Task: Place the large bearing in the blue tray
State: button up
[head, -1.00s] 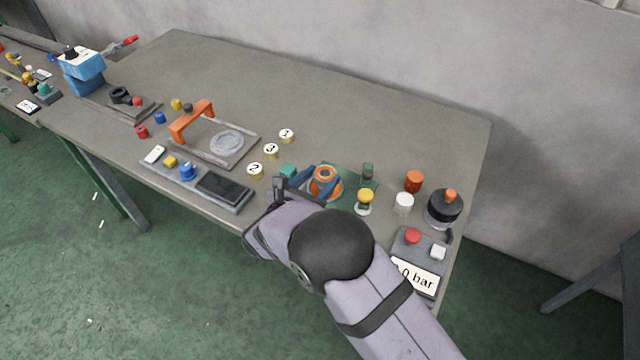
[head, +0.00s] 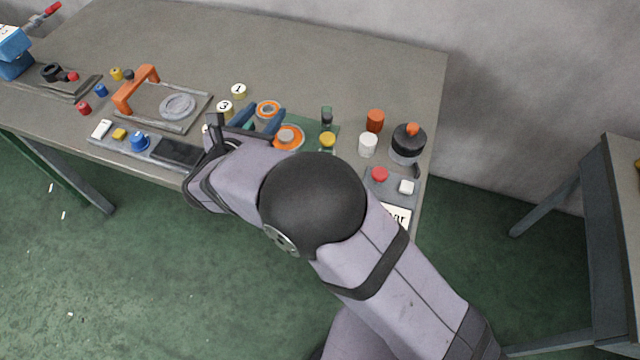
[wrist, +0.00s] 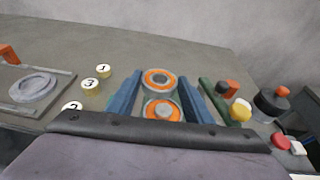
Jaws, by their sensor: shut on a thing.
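My gripper (head: 262,114) has two blue fingers, which also show in the wrist view (wrist: 161,88). They are shut on an orange and grey bearing (head: 267,108), seen at the far end between the fingers in the wrist view (wrist: 159,78). A second orange and grey bearing (head: 288,137) is close by, at the green mat; in the wrist view (wrist: 162,110) it appears nearer the palm. I cannot tell for certain which bearing is larger. I see no clear blue tray.
Numbered yellow-sided discs (head: 238,91) and a grey fixture with an orange handle (head: 160,122) stand to the left. A yellow-topped piece (head: 327,140), a white cylinder (head: 367,144), an orange cylinder (head: 375,120) and a black round device (head: 407,143) stand to the right. The back of the table is clear.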

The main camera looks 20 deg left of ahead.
jog(key=s+d+f+m+g+h, duration=0.1)
jog(key=s+d+m+g+h, duration=0.1)
jog(key=s+d+m+h, duration=0.5)
jog(key=s+d+m+g+h, duration=0.2)
jog(key=s+d+m+h, duration=0.15)
jog(key=d, duration=0.55)
jog(key=shift+n+h, duration=0.35)
jog(key=shift+n, duration=0.1)
jog(key=shift+s+d+f+p, duration=0.1)
jog(key=shift+f+p, duration=0.15)
jog(key=shift+f, duration=2.35)
jog(key=shift+s+f+p, duration=0.1)
jog(key=shift+f+p, duration=0.1)
jog(key=shift+f, duration=2.35)
jog(key=shift+f, duration=0.15)
jog(key=o, duration=1)
